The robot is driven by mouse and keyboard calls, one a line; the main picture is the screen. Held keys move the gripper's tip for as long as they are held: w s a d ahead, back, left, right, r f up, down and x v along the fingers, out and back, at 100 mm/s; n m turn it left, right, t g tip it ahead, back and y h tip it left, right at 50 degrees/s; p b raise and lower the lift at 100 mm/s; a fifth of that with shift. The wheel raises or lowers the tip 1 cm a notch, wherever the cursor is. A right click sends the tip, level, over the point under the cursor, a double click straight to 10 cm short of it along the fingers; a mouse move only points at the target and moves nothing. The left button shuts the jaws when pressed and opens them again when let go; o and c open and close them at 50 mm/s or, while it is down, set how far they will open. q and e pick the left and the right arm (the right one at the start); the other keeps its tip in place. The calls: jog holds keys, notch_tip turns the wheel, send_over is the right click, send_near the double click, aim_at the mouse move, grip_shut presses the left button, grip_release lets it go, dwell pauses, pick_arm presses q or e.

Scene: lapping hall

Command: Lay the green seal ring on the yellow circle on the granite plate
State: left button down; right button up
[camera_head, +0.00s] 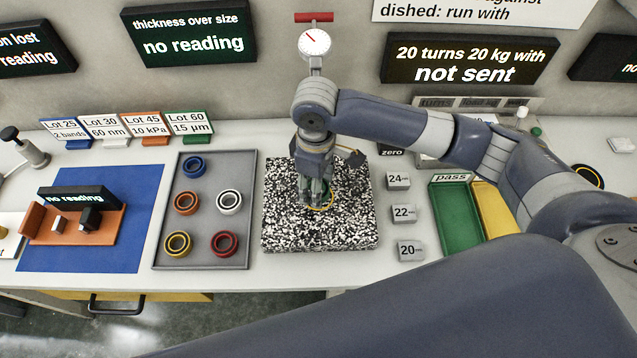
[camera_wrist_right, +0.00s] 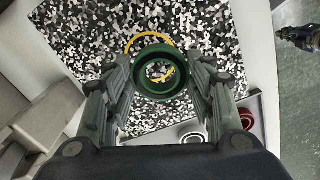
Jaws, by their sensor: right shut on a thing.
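The green seal ring (camera_wrist_right: 142,83) is between the fingers of my right gripper (camera_wrist_right: 158,82), which is shut on it. In the head view my right gripper (camera_head: 317,198) points down over the speckled granite plate (camera_head: 285,235), and the fingers mostly hide the ring. The yellow circle (camera_head: 331,203) lies on the plate under the gripper. In the wrist view the yellow circle (camera_wrist_right: 149,34) shows beyond the ring and through its hole, so the ring covers it off-centre. The gap between ring and plate cannot be judged. A dark gripper-like shape, likely my left gripper (camera_wrist_right: 303,38), shows at the wrist view's edge; its fingers are unclear.
A grey tray (camera_head: 203,258) left of the plate holds several rings: blue, orange, white, yellow and red. Grey weights (camera_head: 404,213) and a green pass bin (camera_head: 457,222) stand to the right. A dial gauge (camera_head: 314,42) rises behind the plate.

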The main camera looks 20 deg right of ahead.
jog(key=shift+w+d+f, duration=0.15)
jog(key=shift+w+d, duration=0.3)
jog(key=shift+w, duration=0.15)
jog(key=shift+f+p, duration=0.5)
jog(key=shift+f, duration=1.2)
jog(key=o, duration=1.1)
jog(key=shift+f, duration=0.1)
notch_tip(320, 180, up, 12)
jog(key=shift+r+b, duration=0.15)
jog(key=shift+b, duration=0.7)
jog(key=shift+s, duration=0.1)
